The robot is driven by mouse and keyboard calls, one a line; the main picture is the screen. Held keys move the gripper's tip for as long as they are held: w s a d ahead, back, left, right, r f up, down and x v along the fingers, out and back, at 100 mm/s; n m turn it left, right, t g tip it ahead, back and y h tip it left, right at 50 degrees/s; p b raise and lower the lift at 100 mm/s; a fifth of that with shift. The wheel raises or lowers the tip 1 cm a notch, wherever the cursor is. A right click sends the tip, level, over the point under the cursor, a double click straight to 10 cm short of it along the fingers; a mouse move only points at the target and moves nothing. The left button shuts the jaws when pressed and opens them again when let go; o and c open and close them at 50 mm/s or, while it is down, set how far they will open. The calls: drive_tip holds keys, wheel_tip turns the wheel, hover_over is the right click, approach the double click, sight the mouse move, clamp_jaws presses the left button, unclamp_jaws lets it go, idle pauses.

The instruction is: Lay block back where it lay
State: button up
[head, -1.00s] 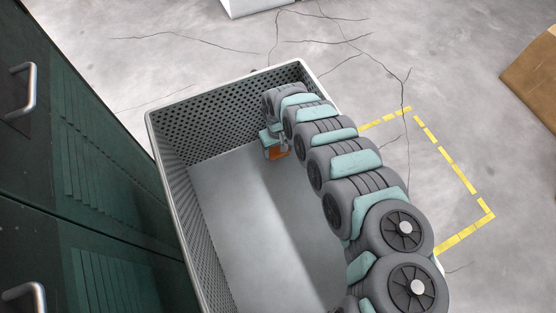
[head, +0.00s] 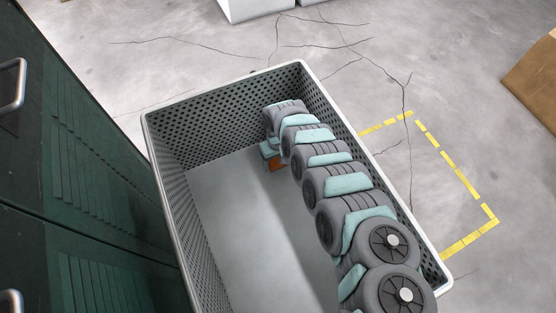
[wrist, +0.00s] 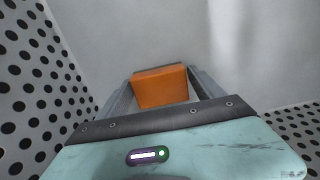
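The orange block (wrist: 161,88) sits between the two fingers of my gripper (wrist: 160,80) in the wrist view, with a finger against each side. My gripper looks shut on it. In the head view the block (head: 277,163) shows as a small orange patch low inside the grey crate (head: 225,102), toward its far end. My gripper there is mostly hidden behind my segmented arm, which reaches down along the crate's right side. I cannot tell whether the block touches the crate floor.
Perforated crate walls stand to the left (wrist: 35,75) and right in the wrist view. The crate floor (head: 245,225) is bare to the left of my arm. A dark green cabinet (head: 100,180) stands left of the crate. Yellow dashed tape (head: 445,160) marks the floor at right.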

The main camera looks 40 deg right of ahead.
drive_tip(key=shift+o, duration=1.2)
drive_tip(key=shift+r, duration=0.1)
wheel_tip(320, 180, up, 12)
drive_tip(key=p, duration=0.6)
drive_tip(key=shift+r, duration=0.15)
